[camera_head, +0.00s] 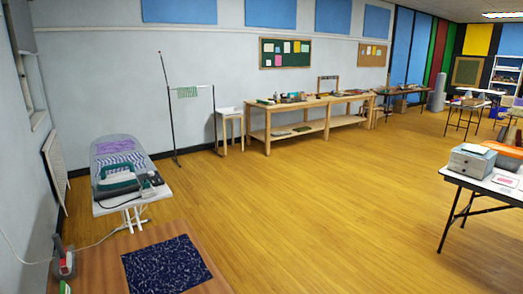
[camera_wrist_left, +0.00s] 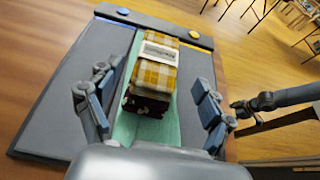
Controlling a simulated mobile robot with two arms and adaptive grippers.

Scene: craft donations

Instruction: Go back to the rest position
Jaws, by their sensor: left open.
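No gripper shows in the head view. In the left wrist view my left gripper (camera_wrist_left: 152,104) is open, with its two blue-padded fingers spread wide on either side of a folded cloth bundle (camera_wrist_left: 160,72). The bundle has yellow-and-white check cloth on top, dark patterned cloth below and a pale printed band. It lies on a green strip (camera_wrist_left: 124,128) on a dark grey board (camera_wrist_left: 66,84). I cannot tell whether the fingers touch it. A dark jointed piece at the right of that view looks like my right gripper (camera_wrist_left: 240,108); its jaws are unclear.
In the head view, a brown table (camera_head: 185,231) in front holds a dark blue speckled cloth (camera_head: 165,264) and a red-and-grey tool (camera_head: 64,260). An ironing board (camera_head: 108,207) stands behind it. A long wooden bench (camera_head: 300,128) lines the wall. The wooden floor (camera_head: 330,215) between is clear.

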